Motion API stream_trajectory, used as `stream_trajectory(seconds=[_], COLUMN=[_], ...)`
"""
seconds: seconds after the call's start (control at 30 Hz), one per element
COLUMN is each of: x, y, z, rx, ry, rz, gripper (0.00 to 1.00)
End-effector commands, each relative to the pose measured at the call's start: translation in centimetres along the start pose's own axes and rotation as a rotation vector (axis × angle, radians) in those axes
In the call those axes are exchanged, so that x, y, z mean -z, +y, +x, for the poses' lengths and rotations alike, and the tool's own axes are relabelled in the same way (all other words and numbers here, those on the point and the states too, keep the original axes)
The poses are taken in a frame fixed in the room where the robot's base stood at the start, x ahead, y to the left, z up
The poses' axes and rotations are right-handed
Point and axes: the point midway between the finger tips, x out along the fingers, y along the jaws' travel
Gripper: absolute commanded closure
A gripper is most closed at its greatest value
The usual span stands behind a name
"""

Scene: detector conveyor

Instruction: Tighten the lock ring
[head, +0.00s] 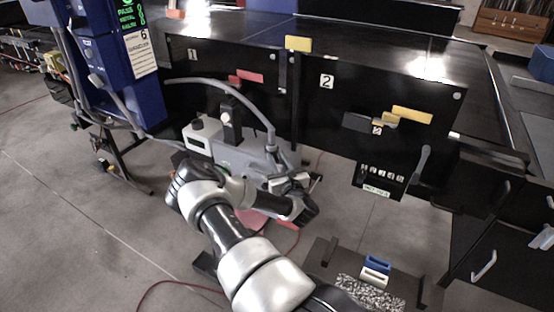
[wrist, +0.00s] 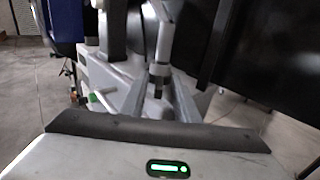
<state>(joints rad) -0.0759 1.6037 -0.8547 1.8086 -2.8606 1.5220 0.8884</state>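A grey machine (head: 240,155) with a hose and an upright post stands in front of the black panels. My arm reaches over to its right side, and my gripper (head: 288,182) is at its lower right end. In the wrist view, a slim grey post (wrist: 161,50) ends in a dark collar (wrist: 160,70), which may be the lock ring; I cannot tell for sure. Two grey bars flank the space below the collar. No ring is clearly recognisable in the head view.
Black panels marked 1 (head: 205,60) and 2 (head: 350,105) stand close behind the machine. A blue cabinet (head: 130,60) is at the left. A dark tray (head: 425,290) with grey granules and blue and white blocks is at the lower right. Open floor lies left.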

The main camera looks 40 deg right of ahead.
Motion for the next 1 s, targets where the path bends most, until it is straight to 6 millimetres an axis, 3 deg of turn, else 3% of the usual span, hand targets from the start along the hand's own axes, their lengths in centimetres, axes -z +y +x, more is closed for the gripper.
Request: stream_trajectory(seconds=[0.17,0.33,0.8,1.0], x=[0.0,0.1,0.2,0.1], y=[0.0,-0.1,-0.1,-0.1], z=[-0.1,-1.8,-12.9,-16.1], rx=[0.001,0.003,0.004,0.002], ry=[0.000,0.001,0.004,0.001], rz=[0.000,-0.001,-0.002,-0.002], gripper=[0.72,0.72,0.72,0.72])
